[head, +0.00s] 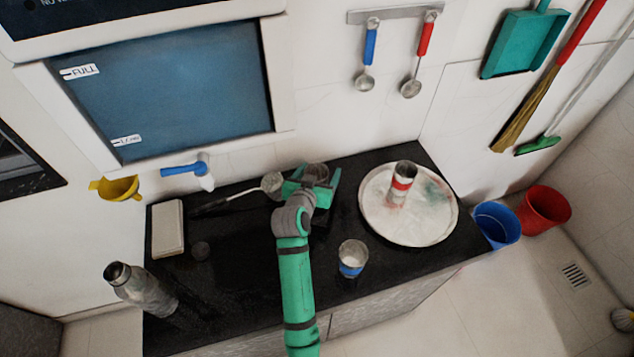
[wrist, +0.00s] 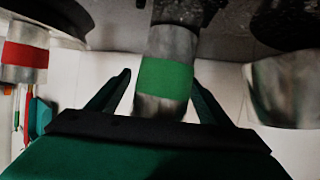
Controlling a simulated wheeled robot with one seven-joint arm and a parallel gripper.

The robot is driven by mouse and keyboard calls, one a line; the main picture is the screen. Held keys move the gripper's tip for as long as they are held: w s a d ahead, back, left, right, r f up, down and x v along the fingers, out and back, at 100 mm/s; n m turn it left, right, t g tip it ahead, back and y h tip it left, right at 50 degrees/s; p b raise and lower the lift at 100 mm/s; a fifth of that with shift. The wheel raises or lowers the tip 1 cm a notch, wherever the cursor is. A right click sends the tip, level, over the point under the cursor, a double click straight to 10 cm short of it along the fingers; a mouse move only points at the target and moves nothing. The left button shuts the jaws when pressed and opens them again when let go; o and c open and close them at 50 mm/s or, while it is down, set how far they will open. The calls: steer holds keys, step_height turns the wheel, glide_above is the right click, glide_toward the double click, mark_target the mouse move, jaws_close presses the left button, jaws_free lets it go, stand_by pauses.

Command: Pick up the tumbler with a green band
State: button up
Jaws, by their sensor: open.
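The tumbler with a green band (wrist: 166,76) is in the middle of the wrist view, a grey metal cup that looks upside down there. My gripper (wrist: 161,82) is open, with one dark finger on each side of the tumbler; I cannot tell whether either touches it. In the head view my gripper (head: 314,180) is at the back middle of the black counter (head: 235,265). Only the grey top of the tumbler (head: 317,170) shows there, and its band is hidden by my gripper.
A red-banded tumbler (head: 401,184) stands on a round tray (head: 425,228) at right. A blue-banded tumbler (head: 352,260) is near the front edge. A ladle (head: 271,184) lies close left of my gripper. A metal bottle (head: 140,288) and white box (head: 168,228) are left.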

steer(key=shift+w+d+f, duration=0.15)
steer(key=shift+w+f, duration=0.1)
steer(key=shift+w, duration=0.35)
steer(key=shift+s, duration=0.1)
steer(key=c, duration=1.1)
steer(key=shift+c, duration=0.2)
steer(key=shift+r, duration=0.15)
